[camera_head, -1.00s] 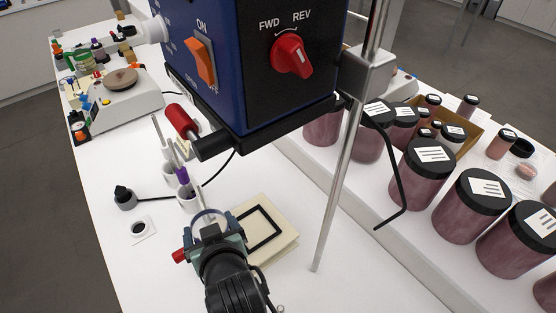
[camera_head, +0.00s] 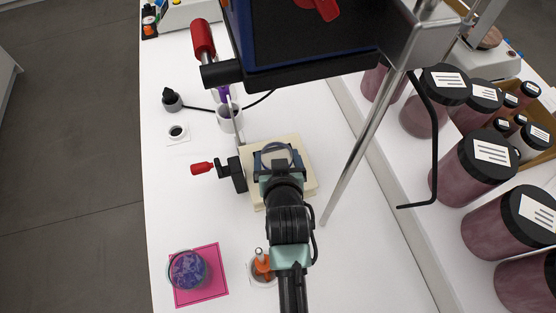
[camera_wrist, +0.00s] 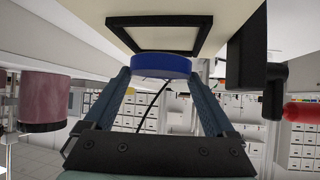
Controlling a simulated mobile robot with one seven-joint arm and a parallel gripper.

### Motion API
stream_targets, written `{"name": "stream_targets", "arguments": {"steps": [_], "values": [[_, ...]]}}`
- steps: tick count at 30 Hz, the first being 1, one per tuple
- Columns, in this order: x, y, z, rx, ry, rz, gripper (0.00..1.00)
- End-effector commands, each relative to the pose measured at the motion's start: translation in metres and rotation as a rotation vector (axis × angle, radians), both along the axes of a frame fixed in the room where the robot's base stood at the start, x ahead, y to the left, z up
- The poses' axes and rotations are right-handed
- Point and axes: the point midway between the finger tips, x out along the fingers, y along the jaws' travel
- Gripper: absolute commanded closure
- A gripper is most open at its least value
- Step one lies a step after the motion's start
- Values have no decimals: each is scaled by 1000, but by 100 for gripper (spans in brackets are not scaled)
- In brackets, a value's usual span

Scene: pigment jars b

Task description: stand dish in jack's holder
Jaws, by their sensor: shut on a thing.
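My gripper (camera_head: 278,158) is shut on a round, shallow dish (camera_head: 277,152). The dish looks clear with a pale rim in the head view and shows as a blue disc (camera_wrist: 161,66) between the fingers (camera_wrist: 162,78) in the wrist view. The jack's cream top (camera_head: 302,178) lies behind the gripper in the head view. Its black square frame (camera_wrist: 158,20) shows in the wrist view, close to the dish; I cannot tell whether they touch. A black block (camera_head: 232,176) with a red handle (camera_head: 202,168) sits at the jack's left side. The gripper hides most of the frame in the head view.
A blue machine (camera_head: 300,40) with a red-ended bar (camera_head: 202,38) overhangs the table beyond. A metal rod (camera_head: 362,135) and black hook (camera_head: 434,160) stand to the right. White cups (camera_head: 229,118), a pink mat (camera_head: 212,284) and an orange-handled tool (camera_head: 262,262) lie nearby.

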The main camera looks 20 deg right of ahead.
Motion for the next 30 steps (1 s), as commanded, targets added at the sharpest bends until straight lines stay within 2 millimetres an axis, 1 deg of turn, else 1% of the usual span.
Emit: {"name": "stream_targets", "arguments": {"steps": [1, 5, 14, 19, 20, 21, 30], "values": [[-1, 0, -10, 1, 5, 0, 70], [0, 0, -24, 1, 3, 0, 70], [0, 0, -26, 0, 0, 0, 70], [0, 0, -32, 0, 1, 0, 70], [0, 0, -31, 0, 1, 0, 6], [0, 0, -31, 0, 2, 0, 0], [-1, 0, -30, 1, 5, 0, 0]]}}
